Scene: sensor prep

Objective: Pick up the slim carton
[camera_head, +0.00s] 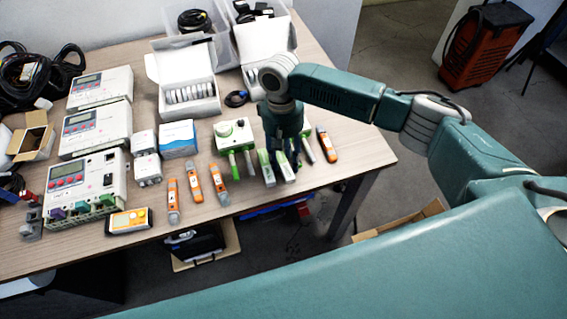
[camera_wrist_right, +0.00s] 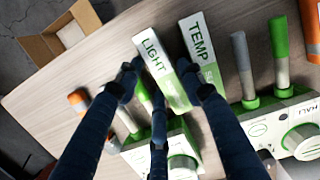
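Two slim white-and-green cartons lie side by side near the table's front edge. One, labelled LIGHT, shows in the right wrist view (camera_wrist_right: 155,62) and the head view (camera_head: 286,168). The other, whose label begins TEMP, also shows in the right wrist view (camera_wrist_right: 197,38) and the head view (camera_head: 266,170). My right gripper (camera_wrist_right: 160,82) points down over them with its fingers spread. One fingertip is beside the LIGHT carton's outer side, another by the TEMP carton, a third near the LIGHT carton's end. Contact cannot be told. My left gripper is out of view.
A white sensor unit with green probes (camera_head: 232,133) stands left of the gripper; another (camera_wrist_right: 183,163) is partly hidden under it. An orange handheld device (camera_head: 327,145) lies to the right, and several more lie left. A white box of discs (camera_head: 187,78) stands behind.

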